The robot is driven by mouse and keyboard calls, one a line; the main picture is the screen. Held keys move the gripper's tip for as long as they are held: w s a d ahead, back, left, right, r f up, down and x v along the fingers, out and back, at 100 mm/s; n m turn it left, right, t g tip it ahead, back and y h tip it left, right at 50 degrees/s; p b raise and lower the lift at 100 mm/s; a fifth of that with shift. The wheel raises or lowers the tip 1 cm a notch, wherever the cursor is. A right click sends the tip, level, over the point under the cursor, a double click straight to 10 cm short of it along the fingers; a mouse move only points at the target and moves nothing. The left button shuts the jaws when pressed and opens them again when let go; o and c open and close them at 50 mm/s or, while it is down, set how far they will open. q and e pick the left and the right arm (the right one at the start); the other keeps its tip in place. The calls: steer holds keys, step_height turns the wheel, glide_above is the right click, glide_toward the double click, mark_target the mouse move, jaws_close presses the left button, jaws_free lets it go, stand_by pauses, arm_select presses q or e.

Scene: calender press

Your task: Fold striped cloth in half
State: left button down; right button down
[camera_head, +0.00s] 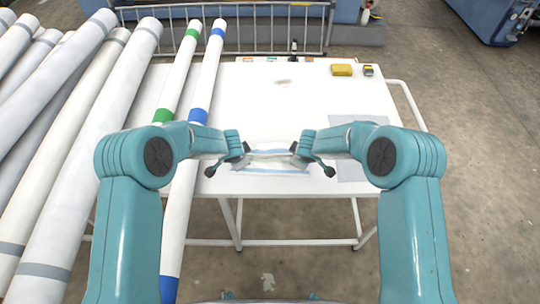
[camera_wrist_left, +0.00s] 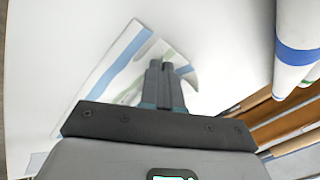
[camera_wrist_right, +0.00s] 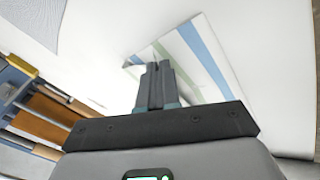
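The striped cloth (camera_head: 270,171), white with blue stripes, is at the near part of the white table, between my two grippers. Green stripes also show on it in the left wrist view (camera_wrist_left: 118,70) and the right wrist view (camera_wrist_right: 203,62). My left gripper (camera_head: 247,154) is shut on the cloth's left side, and my right gripper (camera_head: 296,154) is shut on its right side. The cloth's edge between them looks raised, and part of it curls beside the fingers in the left wrist view. The fingers hide the gripped spots.
A grey sheet (camera_head: 350,172) lies at right. Long rolls (camera_head: 88,130) crowd the left side, some overlapping the table.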

arm_select(q)
steer(key=shift+s, duration=0.1)
arm_select(e)
steer(key=shift+s+d, duration=0.1)
steer(key=shift+s, duration=0.05)
arm_select(q)
steer(key=shift+w+f, duration=0.1)
steer(key=shift+w, duration=0.1)
arm_select(e)
steer(key=shift+w+f, duration=0.1)
steer(key=shift+w, duration=0.1)
arm_select(q)
steer(key=c, duration=1.4)
jaws_free()
arm_select(e)
steer(key=c, duration=1.4)
jaws_free()
arm_select(q)
steer(key=o, duration=0.4)
steer(key=shift+s, duration=0.15)
arm_select(e)
steer(key=o, duration=0.4)
steer(key=shift+s, duration=0.15)
arm_select(q)
steer(key=shift+s, duration=0.1)
arm_select(e)
steer(key=shift+s, duration=0.1)
